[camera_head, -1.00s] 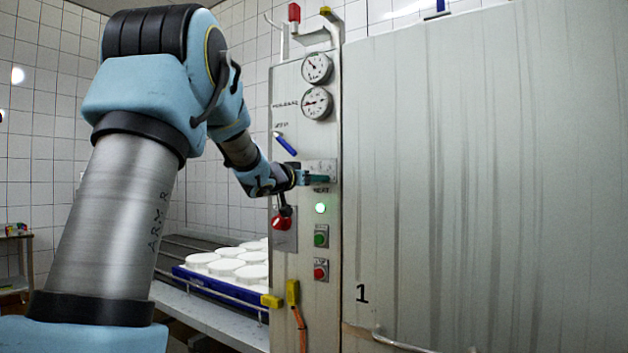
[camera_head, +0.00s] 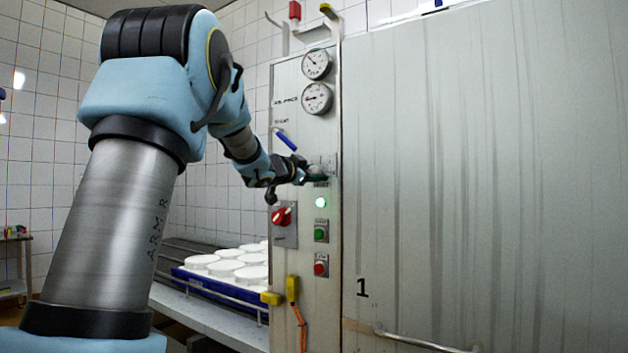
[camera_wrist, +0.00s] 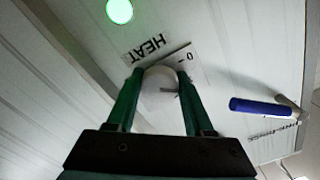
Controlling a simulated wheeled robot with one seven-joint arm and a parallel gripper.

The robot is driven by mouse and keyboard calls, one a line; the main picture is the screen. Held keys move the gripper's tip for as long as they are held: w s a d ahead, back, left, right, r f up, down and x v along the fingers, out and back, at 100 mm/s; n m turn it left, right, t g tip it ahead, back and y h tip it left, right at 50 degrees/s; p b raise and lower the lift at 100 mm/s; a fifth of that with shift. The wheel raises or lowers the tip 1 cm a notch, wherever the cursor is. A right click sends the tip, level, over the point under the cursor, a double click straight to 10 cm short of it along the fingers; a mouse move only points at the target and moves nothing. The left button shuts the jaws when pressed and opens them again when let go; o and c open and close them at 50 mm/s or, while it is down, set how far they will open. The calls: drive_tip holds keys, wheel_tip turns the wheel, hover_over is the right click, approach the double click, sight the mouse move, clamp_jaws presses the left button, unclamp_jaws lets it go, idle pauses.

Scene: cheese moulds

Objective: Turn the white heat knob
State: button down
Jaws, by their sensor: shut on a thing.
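The white heat knob (camera_wrist: 161,92) sits between my two green fingers in the wrist view, in front of a plate (camera_wrist: 185,65) printed HEAT that appears upside down there. My gripper (camera_wrist: 159,78) is shut on the knob, one finger on each side. A dark pointer mark shows on the knob's face. In the head view my gripper (camera_head: 322,177) reaches the front of the steel control panel (camera_head: 307,255), and its fingers and wrist hide the knob.
A lit green lamp (camera_head: 320,202), a green button (camera_head: 321,231) and a red button (camera_head: 321,266) lie below. A red switch (camera_head: 283,217) is at lower left. A blue lever (camera_head: 287,141) and two gauges (camera_head: 317,98) are above. White moulds (camera_head: 228,268) stand left.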

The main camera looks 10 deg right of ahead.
drive_tip(key=m+b, duration=0.3)
drive_tip(key=m, duration=0.3)
drive_tip(key=shift+f+b, duration=0.2)
drive_tip(key=shift+b, duration=0.1)
drive_tip(key=shift+r+m+b, duration=0.1)
drive_tip(key=shift+m+b, duration=0.95)
drive_tip(key=shift+m, duration=1.45)
drive_tip(key=shift+c, duration=1.5)
unclamp_jaws()
drive_tip(key=shift+s+a, duration=0.1)
drive_tip(key=b+v, duration=0.2)
drive_tip(key=v, duration=0.8)
drive_tip(key=shift+s+a+b, duration=0.2)
drive_tip(key=shift+s+b, duration=0.05)
drive_tip(key=shift+b, duration=0.05)
